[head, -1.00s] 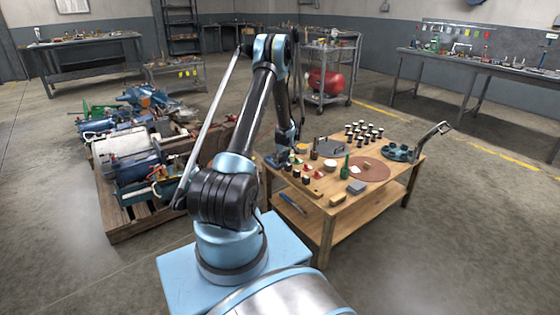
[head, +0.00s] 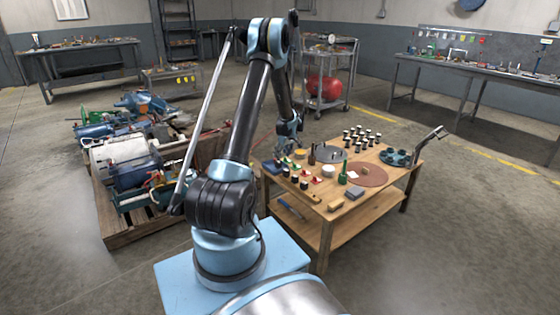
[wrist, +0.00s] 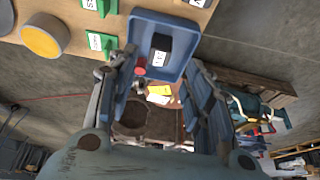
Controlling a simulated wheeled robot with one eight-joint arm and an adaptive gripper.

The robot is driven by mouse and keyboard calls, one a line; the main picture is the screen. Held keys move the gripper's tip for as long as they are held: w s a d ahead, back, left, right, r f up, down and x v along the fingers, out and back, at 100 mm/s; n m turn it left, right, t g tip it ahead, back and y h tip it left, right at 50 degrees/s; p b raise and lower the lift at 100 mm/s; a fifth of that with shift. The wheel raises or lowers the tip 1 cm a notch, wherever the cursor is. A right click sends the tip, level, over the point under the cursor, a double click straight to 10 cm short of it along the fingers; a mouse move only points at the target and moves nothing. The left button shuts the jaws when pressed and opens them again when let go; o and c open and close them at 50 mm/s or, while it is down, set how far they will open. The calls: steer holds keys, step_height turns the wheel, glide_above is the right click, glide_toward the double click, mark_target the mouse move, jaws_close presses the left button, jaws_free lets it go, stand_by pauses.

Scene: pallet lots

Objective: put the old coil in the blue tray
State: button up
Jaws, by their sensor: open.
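The blue tray (wrist: 189,52) lies at the table's edge in the wrist view; it also shows at the table's left corner in the head view (head: 270,167). A black coil (wrist: 162,44) with a white label sits inside the tray; I cannot read the label surely. My gripper (wrist: 158,88) is open, its two blue-grey fingers apart with nothing between them that touches both. In the head view my gripper (head: 287,143) is above and just behind the tray, apart from it.
Green label stands (wrist: 102,42) and a yellow-topped round part (wrist: 42,37) stand beside the tray. Several dark cylinders, a green bottle (head: 343,174) and a brown round mat (head: 368,174) crowd the table. A loaded pallet (head: 140,232) stands to the left.

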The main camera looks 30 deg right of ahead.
steer(key=a+r, duration=1.6)
steer(key=s+a+r+g, duration=0.1)
steer(key=s+a+r, duration=0.35)
steer(key=a, duration=0.45)
steer(key=s+a+r, duration=0.4)
steer(key=a+r, duration=0.1)
steer(key=a, duration=0.4)
steer(key=s+a+r, duration=0.2)
steer(key=s+a, duration=1)
steer(key=s, duration=0.1)
steer(key=s+a+f, duration=0.3)
steer(key=s, duration=0.4)
steer(key=s+a+f+g, duration=0.1)
steer(key=s+a+f, duration=0.2)
steer(key=s, duration=0.5)
steer(key=shift+a+f+m, duration=0.3)
steer(key=shift+f+m, duration=0.05)
steer(key=shift+m, duration=0.05)
